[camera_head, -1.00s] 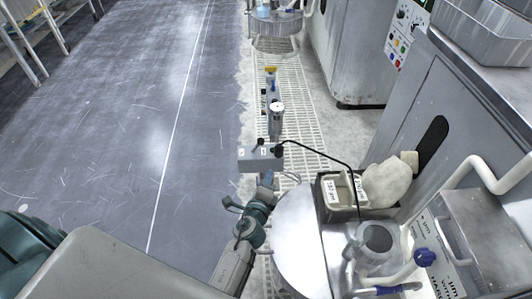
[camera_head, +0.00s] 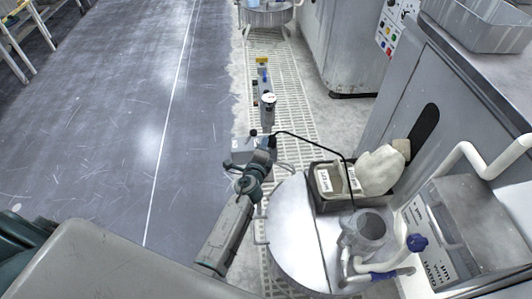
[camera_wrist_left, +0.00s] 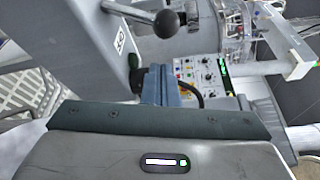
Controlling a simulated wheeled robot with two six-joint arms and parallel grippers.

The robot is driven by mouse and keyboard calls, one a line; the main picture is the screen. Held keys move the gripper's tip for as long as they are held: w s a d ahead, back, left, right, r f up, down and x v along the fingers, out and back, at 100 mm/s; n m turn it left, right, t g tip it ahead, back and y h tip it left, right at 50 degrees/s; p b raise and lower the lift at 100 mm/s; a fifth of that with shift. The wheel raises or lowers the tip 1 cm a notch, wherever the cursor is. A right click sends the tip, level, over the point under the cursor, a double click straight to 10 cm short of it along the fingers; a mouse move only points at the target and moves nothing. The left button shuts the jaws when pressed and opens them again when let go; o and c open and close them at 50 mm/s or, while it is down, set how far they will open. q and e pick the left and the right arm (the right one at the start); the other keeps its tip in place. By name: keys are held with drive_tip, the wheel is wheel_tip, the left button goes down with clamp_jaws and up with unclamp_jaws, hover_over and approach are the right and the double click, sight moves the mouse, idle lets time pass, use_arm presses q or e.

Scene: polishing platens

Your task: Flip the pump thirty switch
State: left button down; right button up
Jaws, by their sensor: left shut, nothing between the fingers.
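A small grey switch box (camera_head: 240,153) stands beside the floor grating in the head view, partly covered by my left gripper. Black knobs (camera_head: 253,133) show at its far side, and a black cable runs from there to the right. My left gripper (camera_head: 266,148) is shut and empty, over the box's right part. In the left wrist view its shut blue-grey fingers (camera_wrist_left: 160,84) are below a metal lever with a black ball end (camera_wrist_left: 166,23). A small white label (camera_wrist_left: 120,41) is on the grey face left of the fingers; its text is unreadable. Contact cannot be told.
A round metal platen (camera_head: 290,232) is near the arm, with a tray of labelled bottles (camera_head: 336,201) and a cloth (camera_head: 378,170) beside it. A grey cabinet (camera_head: 395,115) stands right.

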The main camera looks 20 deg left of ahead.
sight(251, 137)
use_arm(q)
drive_tip(key=shift+w+a+r, duration=0.1)
drive_tip(key=shift+a+r, duration=0.05)
drive_tip(key=shift+a, duration=0.4)
drive_tip(key=shift+w+a+r, duration=0.1)
drive_tip(key=shift+a+r, duration=0.05)
drive_tip(key=shift+a, duration=0.35)
use_arm(e)
drive_tip(key=x, duration=0.2)
drive_tip(key=shift+s+f, duration=0.3)
drive_tip(key=shift+f, duration=0.15)
